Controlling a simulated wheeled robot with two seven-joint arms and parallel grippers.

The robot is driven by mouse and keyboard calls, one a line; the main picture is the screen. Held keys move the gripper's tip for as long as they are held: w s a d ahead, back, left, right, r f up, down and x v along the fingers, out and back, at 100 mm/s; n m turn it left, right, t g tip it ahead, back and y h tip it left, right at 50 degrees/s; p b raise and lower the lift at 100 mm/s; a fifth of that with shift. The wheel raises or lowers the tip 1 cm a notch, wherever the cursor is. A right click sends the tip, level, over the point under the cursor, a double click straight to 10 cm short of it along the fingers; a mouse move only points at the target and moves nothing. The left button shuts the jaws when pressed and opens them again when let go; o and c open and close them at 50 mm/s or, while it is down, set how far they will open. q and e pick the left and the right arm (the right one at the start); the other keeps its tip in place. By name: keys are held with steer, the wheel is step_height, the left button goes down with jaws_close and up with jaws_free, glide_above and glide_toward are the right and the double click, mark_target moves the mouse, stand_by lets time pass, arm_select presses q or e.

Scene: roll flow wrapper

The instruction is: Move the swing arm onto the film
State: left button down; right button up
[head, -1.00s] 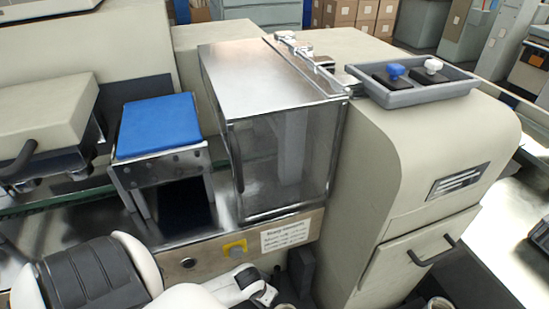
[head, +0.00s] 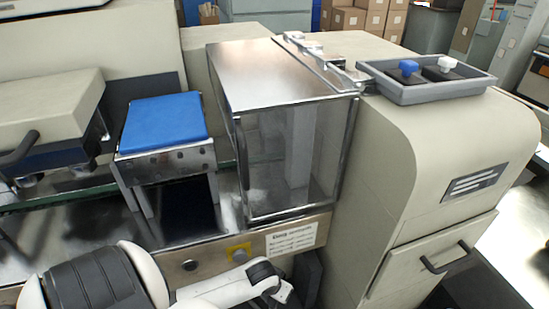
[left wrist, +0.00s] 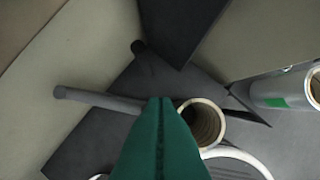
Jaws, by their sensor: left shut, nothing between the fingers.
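In the left wrist view, my left gripper (left wrist: 158,105) has green fingers pressed together, with nothing between them. A grey rod (left wrist: 95,98) with a rounded end runs from the left toward the fingers; it may be the swing arm, but I cannot tell for sure. The fingers hide its right part. An open tan core (left wrist: 203,122) sits just right of the fingertips, and a pale ring (left wrist: 245,158) curves below it. Which of these is the film is unclear. In the head view my left arm reaches in at the bottom; its fingers are hidden. My right gripper is not seen.
A grey cylinder with a green mark (left wrist: 275,90) is at the right. In the head view stand a clear-sided metal guard (head: 290,150), a blue-topped stand (head: 163,122), a grey tray with two knobs (head: 430,90) and a cabinet with a black handle (head: 445,258).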

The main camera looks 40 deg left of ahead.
mark_target(270, 306)
arm_select(q)
steer(key=b+x, duration=0.1)
steer(key=x, duration=0.4)
steer(key=shift+w+f, duration=0.15)
steer(key=shift+f, duration=0.25)
steer(key=shift+s+r+m+p, duration=0.2)
steer(key=shift+s+m+p, duration=0.3)
steer(key=shift+p, duration=0.3)
steer(key=s+m+h+p, duration=0.1)
steer(key=s+m+p, duration=0.1)
steer(key=s+p, duration=0.1)
steer(key=shift+s+a+m, duration=0.1)
steer(key=shift+s+m, duration=0.2)
steer(key=shift+s, duration=0.2)
steer(key=s+a+m+h+p, duration=0.1)
steer(key=s+a+m, duration=0.1)
steer(key=s+m, duration=0.3)
steer(key=shift+s+f+g+h+p, duration=0.3)
steer(key=shift+s+p, duration=0.1)
steer(key=shift+s, duration=0.1)
